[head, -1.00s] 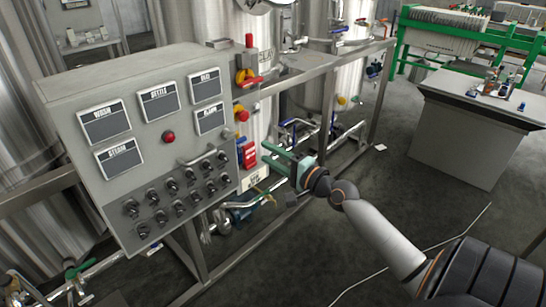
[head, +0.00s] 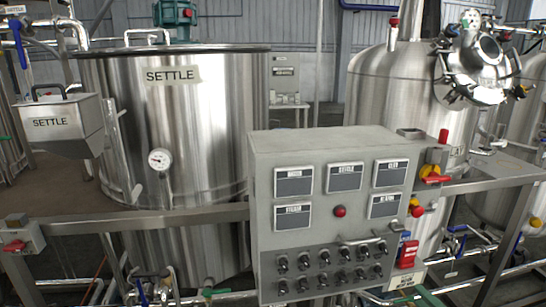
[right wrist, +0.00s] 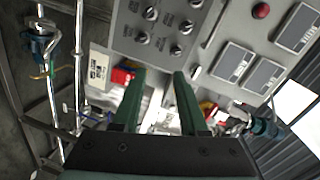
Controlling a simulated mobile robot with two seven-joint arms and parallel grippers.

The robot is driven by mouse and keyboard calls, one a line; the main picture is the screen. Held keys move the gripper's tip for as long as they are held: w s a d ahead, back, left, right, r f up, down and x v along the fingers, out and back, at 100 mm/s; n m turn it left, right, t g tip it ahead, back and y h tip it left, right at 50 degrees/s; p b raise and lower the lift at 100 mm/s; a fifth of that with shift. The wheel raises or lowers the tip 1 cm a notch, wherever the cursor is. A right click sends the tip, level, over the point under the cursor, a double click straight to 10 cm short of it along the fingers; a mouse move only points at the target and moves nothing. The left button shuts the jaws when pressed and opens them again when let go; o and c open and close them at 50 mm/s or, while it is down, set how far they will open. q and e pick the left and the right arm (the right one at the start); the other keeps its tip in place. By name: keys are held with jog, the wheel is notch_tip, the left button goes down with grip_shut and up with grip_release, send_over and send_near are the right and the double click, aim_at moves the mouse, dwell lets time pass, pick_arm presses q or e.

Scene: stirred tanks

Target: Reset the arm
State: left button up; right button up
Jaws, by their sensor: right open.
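My right gripper (right wrist: 154,80) shows in the right wrist view with its two green fingers apart and nothing held between them. A grey control panel (head: 262,200) stands ahead, with several small displays, a red button (head: 340,211) and rows of black knobs. In the right wrist view the control panel (right wrist: 216,25) appears tilted, beyond the fingertips. A red device (head: 407,253) on the panel's right side is partly hidden behind the fingers in the wrist view. My left gripper is out of view.
A large steel tank (head: 215,130) marked SETTLE stands behind the panel at left. Another steel tank (head: 385,95) stands at right. A metal frame rail (head: 490,183) runs beside the panel. A red rotary switch (head: 432,178) on yellow sticks out there. Pipes run low on both sides.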

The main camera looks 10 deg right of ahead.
jog(key=s+a+f+n+g, duration=0.6)
jog(key=s+a+f+n, duration=1)
jog(key=s+a+f, duration=0.4)
notch_tip(320, 180, down, 2)
jog(key=shift+a+f+g+y, duration=0.25)
jog(key=shift+a+g+y, duration=0.15)
jog(key=shift+a, duration=0.25)
